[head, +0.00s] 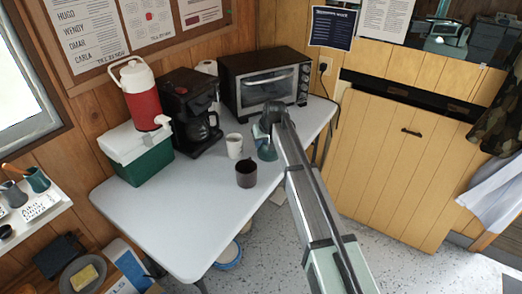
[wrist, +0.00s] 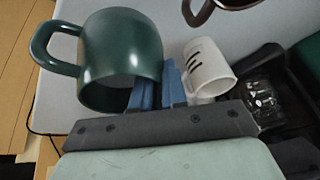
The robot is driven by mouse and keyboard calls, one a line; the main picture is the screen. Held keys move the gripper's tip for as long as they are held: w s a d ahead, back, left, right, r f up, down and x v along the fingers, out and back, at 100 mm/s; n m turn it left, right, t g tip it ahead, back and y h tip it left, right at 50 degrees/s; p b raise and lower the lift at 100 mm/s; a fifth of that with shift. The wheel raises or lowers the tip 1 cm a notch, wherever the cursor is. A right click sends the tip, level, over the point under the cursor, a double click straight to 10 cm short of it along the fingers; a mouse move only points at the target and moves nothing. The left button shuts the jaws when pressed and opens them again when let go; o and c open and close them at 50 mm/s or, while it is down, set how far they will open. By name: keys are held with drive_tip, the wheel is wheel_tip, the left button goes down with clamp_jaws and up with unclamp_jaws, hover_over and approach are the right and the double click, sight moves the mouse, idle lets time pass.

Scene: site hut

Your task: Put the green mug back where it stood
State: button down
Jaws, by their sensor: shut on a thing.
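The green mug (head: 267,153) is at the right part of the grey table, right of the white mug (head: 234,145). In the wrist view the green mug (wrist: 118,55) fills the upper left, its handle to the left and its open rim towards me. My gripper (wrist: 157,88) has its blue fingers shut on the mug's wall at the rim. It also shows in the head view (head: 265,138), mostly hidden by my arm. I cannot tell whether the mug's base touches the table. The white mug with dark marks (wrist: 210,70) is close beside my fingers.
A dark brown mug (head: 246,174) stands nearer the front. A coffee maker (head: 188,105), toaster oven (head: 265,82), red jug (head: 140,92) and green cooler (head: 135,155) line the back. The table's (head: 190,220) front left is clear. A wall shelf (head: 40,208) holds several cups.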

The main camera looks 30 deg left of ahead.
sight(261, 149)
drive_tip(key=shift+f, duration=1.75)
drive_tip(key=shift+f, duration=0.15)
drive_tip(key=c, duration=1.2)
unclamp_jaws()
drive_tip(key=shift+o, duration=0.2)
drive_tip(key=v, duration=1.2)
